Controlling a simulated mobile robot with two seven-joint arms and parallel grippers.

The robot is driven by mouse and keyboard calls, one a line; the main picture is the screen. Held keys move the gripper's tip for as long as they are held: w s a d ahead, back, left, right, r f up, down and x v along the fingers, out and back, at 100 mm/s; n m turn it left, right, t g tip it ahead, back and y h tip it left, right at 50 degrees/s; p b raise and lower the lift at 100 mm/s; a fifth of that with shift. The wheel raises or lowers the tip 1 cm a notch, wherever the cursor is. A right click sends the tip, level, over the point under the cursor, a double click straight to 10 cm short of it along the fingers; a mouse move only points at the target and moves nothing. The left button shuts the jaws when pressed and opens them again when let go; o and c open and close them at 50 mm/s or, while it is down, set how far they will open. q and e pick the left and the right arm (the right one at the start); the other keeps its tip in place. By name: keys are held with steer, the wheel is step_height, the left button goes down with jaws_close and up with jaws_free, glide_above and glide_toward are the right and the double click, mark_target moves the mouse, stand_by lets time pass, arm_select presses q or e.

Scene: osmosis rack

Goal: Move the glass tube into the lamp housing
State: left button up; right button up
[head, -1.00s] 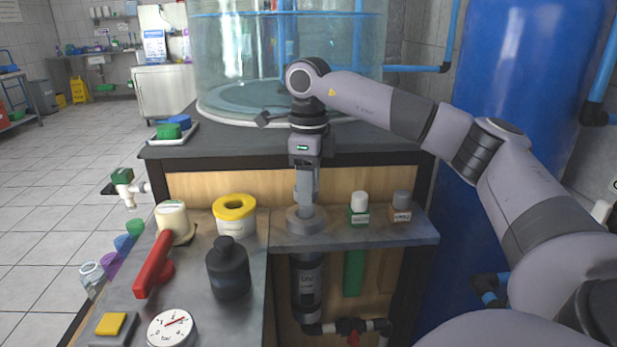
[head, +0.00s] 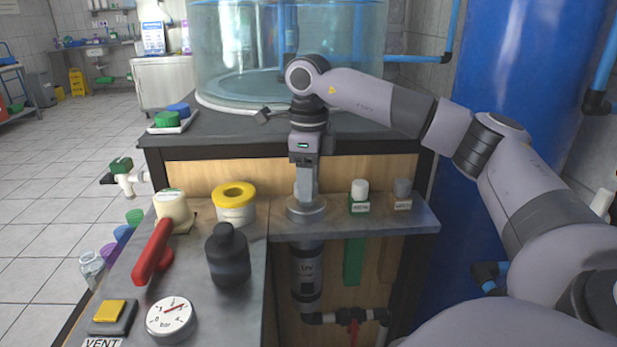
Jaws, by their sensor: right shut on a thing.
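The lamp housing (head: 307,277) is a grey upright cylinder marked UV, below the shelf. A round grey collar (head: 307,210) sits above it on the shelf top. My right gripper (head: 306,190) points straight down over the collar, its fingertips at the collar's opening. It is shut on the glass tube, which I can barely make out; the fingers and collar hide it. How deep the tube sits in the housing cannot be seen. My left gripper is not in view.
A large clear tank (head: 230,45) stands behind.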

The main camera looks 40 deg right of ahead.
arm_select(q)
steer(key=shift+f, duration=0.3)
arm_select(e)
steer(key=shift+f, duration=0.7)
steer(key=o, duration=1.3)
arm_select(q)
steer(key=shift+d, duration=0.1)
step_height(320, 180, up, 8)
steer(key=p, duration=0.7)
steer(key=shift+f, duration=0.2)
arm_select(e)
step_height(320, 180, up, 8)
steer(key=shift+r, duration=0.1)
